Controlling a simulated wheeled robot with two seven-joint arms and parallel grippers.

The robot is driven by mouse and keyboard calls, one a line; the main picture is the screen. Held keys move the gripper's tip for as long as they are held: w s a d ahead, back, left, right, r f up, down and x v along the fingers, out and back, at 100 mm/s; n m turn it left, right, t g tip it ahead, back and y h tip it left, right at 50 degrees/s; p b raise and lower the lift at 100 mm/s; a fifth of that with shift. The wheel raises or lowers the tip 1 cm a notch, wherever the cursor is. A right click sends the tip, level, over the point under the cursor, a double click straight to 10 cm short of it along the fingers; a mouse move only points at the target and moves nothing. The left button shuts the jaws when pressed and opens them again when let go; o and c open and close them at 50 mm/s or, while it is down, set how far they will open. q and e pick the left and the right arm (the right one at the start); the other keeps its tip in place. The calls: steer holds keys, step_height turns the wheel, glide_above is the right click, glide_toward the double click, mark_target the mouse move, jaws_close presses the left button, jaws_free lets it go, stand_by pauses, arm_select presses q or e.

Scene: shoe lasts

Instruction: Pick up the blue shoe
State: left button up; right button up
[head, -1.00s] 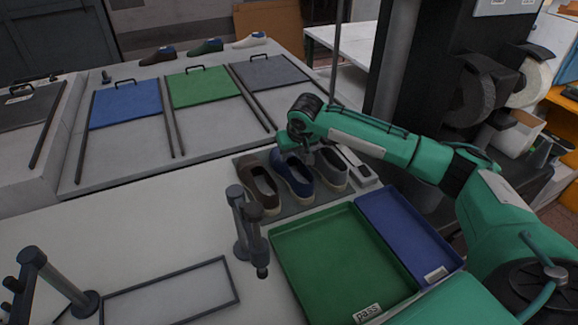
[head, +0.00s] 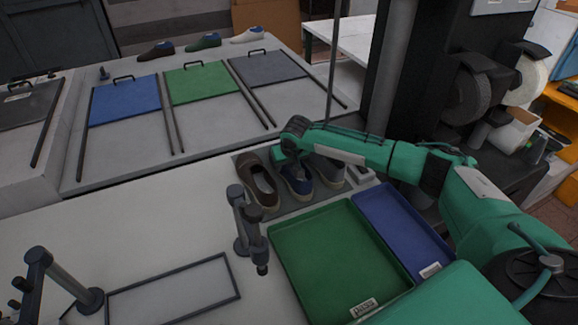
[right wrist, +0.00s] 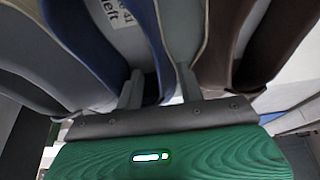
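The blue shoe (head: 299,186) stands between a brown shoe (head: 258,184) and a grey shoe (head: 327,172) on a dark mat. My right arm covers part of it in the head view. My right gripper (right wrist: 157,88) is low over the blue shoe, pointing down. In the right wrist view its two fingers are apart. The blue shoe's side wall (right wrist: 146,42) lies between them, one finger at the shoe's opening and the other on the side towards the brown shoe (right wrist: 284,40). Contact with the wall cannot be told. My left gripper is not in view.
A green tray (head: 335,250) and a blue tray (head: 402,226) lie in front of the shoes. A grey post fixture (head: 247,228) stands left of the green tray. More shoes (head: 204,41) stand on the far table.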

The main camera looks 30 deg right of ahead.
jaws_close()
steer(key=shift+r, duration=0.1)
